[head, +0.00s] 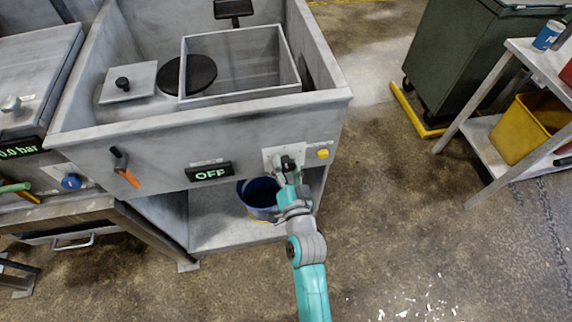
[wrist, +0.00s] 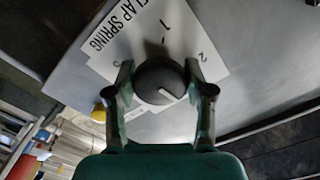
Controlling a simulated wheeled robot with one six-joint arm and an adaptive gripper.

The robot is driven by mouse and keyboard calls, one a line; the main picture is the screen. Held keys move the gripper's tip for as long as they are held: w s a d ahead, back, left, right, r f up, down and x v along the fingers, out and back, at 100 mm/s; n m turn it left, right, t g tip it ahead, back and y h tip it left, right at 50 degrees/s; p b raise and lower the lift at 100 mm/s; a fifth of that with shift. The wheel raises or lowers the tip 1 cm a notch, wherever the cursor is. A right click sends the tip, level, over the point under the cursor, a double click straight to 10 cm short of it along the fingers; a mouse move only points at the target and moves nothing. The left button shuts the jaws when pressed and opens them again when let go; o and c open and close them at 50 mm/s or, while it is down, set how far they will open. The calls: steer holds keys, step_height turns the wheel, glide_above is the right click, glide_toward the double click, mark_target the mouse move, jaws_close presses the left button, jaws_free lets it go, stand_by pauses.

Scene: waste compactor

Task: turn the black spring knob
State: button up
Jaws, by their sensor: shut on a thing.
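The black spring knob (wrist: 160,80) sits on a white plate (wrist: 128,35) marked "FLAP SPRING" with the numbers 1 and 2 readable. A pale pointer line on the knob points toward the lower right in the wrist view. My gripper (wrist: 160,88) has one finger on each side of the knob and is shut on it. In the head view my gripper (head: 287,170) is at the right end of the machine's front panel and hides most of the knob.
A yellow button (head: 322,154) is just right of the knob plate. An "OFF" display (head: 209,172) and an orange-handled lever (head: 124,168) are to the left. A blue bucket (head: 258,196) stands below. Open floor lies right of the machine, before a steel table (head: 487,125).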

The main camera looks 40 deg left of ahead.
steer(key=n, duration=1.1)
steer(key=shift+w+n, duration=0.1)
steer(key=shift+n, duration=0.2)
stand_by(0.5)
steer(key=o, duration=1.1)
steer(key=shift+o, duration=0.2)
steer(key=v, duration=1.2)
steer(key=shift+d, duration=0.1)
